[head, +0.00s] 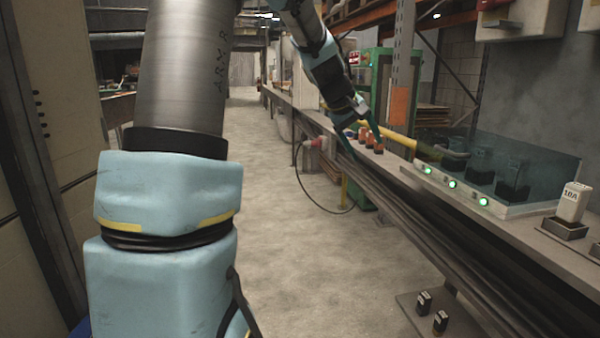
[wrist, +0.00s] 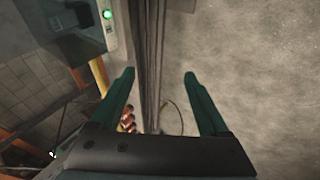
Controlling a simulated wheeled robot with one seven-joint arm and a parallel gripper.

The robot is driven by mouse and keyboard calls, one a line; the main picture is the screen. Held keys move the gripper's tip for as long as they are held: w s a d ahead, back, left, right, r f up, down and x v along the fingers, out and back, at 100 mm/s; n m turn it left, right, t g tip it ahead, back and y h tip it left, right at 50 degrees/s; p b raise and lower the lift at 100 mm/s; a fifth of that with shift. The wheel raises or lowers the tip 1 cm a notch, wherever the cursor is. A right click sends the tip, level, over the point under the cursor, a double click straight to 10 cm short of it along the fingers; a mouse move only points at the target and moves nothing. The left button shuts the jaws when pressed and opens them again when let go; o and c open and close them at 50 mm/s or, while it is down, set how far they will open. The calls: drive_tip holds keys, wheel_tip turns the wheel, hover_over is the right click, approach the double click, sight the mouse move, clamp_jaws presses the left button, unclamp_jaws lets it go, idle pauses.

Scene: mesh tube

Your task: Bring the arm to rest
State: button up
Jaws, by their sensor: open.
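My gripper (wrist: 158,78) shows in the wrist view with its two dark green fingers spread wide and nothing between them. In the head view my gripper (head: 360,130) hangs at the end of my raised arm, at the near edge of the long bench (head: 515,237). Its fingers point downward there. One finger overlaps the small orange and dark items on the bench in the picture; I cannot tell whether they touch.
On the bench stand a clear-covered panel with green lights (head: 452,184) and a white block marked 10A (head: 572,202). Two small dark blocks (head: 423,302) sit on a lower plate. A cable (head: 325,208) hangs below the bench. The concrete floor (head: 245,250) is clear.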

drive_tip(key=s+a+f+m+g+y, duration=0.1)
drive_tip(key=s+a+f+m+y, duration=0.15)
drive_tip(key=s+a+f, duration=0.7)
drive_tip(key=s+a+f+m+g+y, duration=0.1)
drive_tip(key=s+a+f+y, duration=0.35)
drive_tip(key=s+a, duration=0.75)
wheel_tip(320, 180, up, 18)
drive_tip(key=a+h+p, duration=0.1)
drive_tip(key=p, duration=1.9)
drive_tip(key=shift+r+g, duration=0.25)
drive_tip(key=shift+g, duration=0.05)
drive_tip(key=shift+w+a, duration=0.1)
